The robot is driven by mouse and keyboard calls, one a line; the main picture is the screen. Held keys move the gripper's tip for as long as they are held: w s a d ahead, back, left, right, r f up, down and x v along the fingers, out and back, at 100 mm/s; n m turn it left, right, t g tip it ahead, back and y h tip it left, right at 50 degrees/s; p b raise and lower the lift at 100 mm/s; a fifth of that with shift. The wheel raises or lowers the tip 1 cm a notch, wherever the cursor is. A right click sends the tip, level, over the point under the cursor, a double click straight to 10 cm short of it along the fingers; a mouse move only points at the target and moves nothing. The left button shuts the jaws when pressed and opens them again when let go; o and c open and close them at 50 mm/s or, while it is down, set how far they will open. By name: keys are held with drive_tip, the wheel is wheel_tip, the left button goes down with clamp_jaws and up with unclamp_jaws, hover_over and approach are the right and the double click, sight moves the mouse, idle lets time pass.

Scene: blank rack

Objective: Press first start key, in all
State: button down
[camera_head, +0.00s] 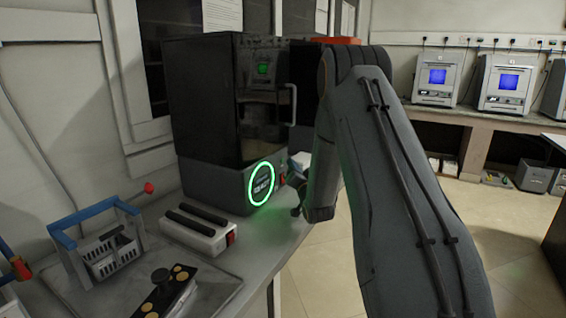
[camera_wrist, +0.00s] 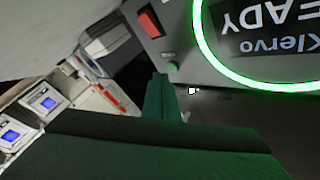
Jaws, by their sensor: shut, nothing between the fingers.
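The black machine (camera_head: 205,110) stands on the bench, with a dark glass door and a grey lower front. Its round display (camera_head: 261,184) glows with a green ring. In the wrist view the display (camera_wrist: 265,45) appears upside down and reads "READY" and "Klervo". Beside it on the grey panel are a red rocker switch (camera_wrist: 149,22) and a small green button (camera_wrist: 172,68). My gripper (camera_wrist: 162,82) is shut and empty, its tip close to the green button; contact cannot be told. In the head view, my arm hides the button and most of the gripper (camera_head: 297,211).
A white block with black bars (camera_head: 200,232) lies before the machine. Similar grey machines (camera_head: 438,78) stand on a far bench; open floor lies right.

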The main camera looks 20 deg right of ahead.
drive_tip(key=shift+w+a, duration=0.1)
idle(0.7)
drive_tip(key=shift+w+a, duration=0.15)
drive_tip(key=shift+w, duration=0.1)
drive_tip(key=shift+w+a+b, duration=0.3)
idle(0.8)
idle(0.4)
drive_tip(key=shift+s+d, duration=0.5)
drive_tip(key=shift+s, duration=0.15)
drive_tip(key=shift+s+d, duration=0.1)
drive_tip(key=s+d+p, duration=0.1)
drive_tip(key=s, duration=0.1)
drive_tip(key=s+d, duration=0.1)
drive_tip(key=d, duration=0.1)
drive_tip(key=shift+s+p, duration=0.35)
drive_tip(key=shift+s, duration=0.05)
drive_tip(key=shift+a, duration=0.1)
idle(0.5)
